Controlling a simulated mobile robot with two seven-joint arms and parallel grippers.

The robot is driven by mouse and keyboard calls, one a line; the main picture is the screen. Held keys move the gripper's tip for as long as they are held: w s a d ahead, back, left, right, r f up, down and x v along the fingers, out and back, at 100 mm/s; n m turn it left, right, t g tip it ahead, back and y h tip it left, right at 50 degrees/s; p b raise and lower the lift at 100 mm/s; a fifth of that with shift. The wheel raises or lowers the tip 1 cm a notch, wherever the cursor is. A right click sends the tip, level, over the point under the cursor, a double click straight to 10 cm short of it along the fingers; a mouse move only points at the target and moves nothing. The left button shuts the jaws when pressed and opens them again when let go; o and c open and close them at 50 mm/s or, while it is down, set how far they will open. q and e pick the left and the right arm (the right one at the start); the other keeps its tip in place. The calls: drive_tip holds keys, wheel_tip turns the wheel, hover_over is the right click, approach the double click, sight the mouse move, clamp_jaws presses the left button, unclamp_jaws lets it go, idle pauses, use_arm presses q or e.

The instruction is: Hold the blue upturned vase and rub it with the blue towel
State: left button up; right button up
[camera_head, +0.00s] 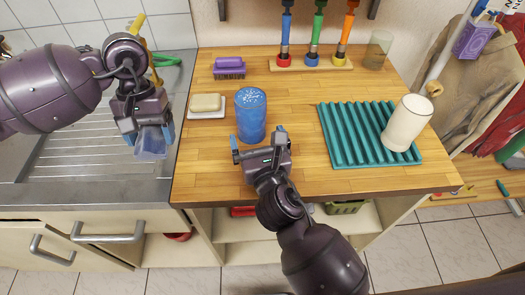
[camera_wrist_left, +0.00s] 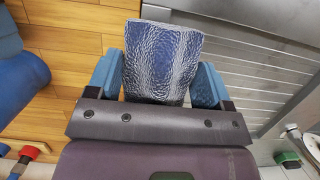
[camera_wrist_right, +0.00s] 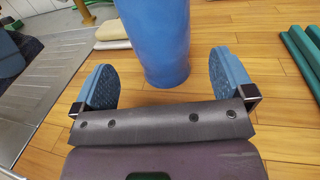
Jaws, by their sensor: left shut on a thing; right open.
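The blue vase (camera_head: 251,116) stands on the wooden counter with its speckled closed end up. It also shows in the right wrist view (camera_wrist_right: 158,35), narrowing towards the counter. My right gripper (camera_head: 258,144) is open at the near side of the vase, its fingers apart to either side and not closed on it. My left gripper (camera_head: 149,133) is shut on the blue towel (camera_head: 151,146) and holds it above the metal drainboard, left of the vase. The towel's wrinkled surface shows between the fingers in the left wrist view (camera_wrist_left: 163,62).
A soap bar (camera_head: 206,103) on a white dish and a purple brush (camera_head: 229,67) lie left and behind the vase. A rack with coloured-handled tools (camera_head: 312,63) stands at the back.

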sight(254, 129)
drive_tip(key=w, duration=0.3)
drive_tip(key=w+a, duration=0.1)
drive_tip(key=w, duration=0.2)
drive_tip(key=shift+w+a, duration=0.1)
drive_tip(key=shift+w, duration=0.05)
drive_tip(key=c, duration=1)
idle(0.4)
